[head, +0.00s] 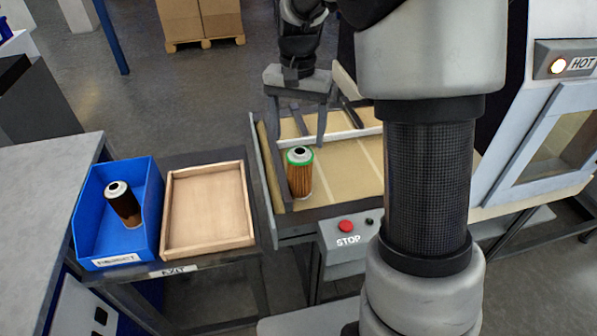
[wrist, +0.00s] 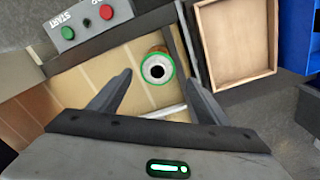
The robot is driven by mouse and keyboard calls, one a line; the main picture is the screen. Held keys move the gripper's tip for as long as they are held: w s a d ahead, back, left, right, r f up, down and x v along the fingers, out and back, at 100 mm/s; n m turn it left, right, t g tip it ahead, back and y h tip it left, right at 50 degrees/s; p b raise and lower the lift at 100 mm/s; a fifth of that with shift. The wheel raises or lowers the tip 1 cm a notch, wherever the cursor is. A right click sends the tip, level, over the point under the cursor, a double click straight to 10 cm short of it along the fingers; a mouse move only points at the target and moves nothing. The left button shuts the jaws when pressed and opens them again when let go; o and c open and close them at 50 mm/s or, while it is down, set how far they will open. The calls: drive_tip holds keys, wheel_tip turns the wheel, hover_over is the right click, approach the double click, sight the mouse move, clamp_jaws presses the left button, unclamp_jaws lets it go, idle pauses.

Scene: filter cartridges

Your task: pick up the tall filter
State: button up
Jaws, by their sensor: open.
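An upright filter (head: 300,174) with orange-brown pleated sides, a green ring and a white top stands at the left end of the tan conveyor bed. It looks like the tall filter. In the wrist view I see the filter (wrist: 157,69) from above, its round top with a dark centre hole. My gripper (head: 299,138) is open and empty, just behind and above the filter in the head view. In the wrist view the filter's top shows between and beyond the fingertips (wrist: 157,78). I cannot tell the exact height gap.
The bed's raised left rail (head: 268,165) runs close to the filter. A red stop button (head: 345,226) sits in front. The bed to the right is clear.

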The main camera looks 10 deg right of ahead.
sight(298, 150)
wheel_tip(298, 150, down, 5)
drive_tip(key=shift+r, duration=0.15)
drive_tip(key=shift+s+d+f+b, duration=0.1)
drive_tip(key=shift+s+f+b, duration=0.1)
drive_tip(key=shift+f, duration=1.15)
drive_tip(key=shift+s+d+f+b, duration=0.1)
drive_tip(key=shift+f+b, duration=0.05)
drive_tip(key=shift+f, duration=1.15)
drive_tip(key=shift+w, duration=0.1)
drive_tip(key=c, duration=1.1)
drive_tip(key=shift+r, duration=0.1)
drive_tip(key=shift+c, duration=0.2)
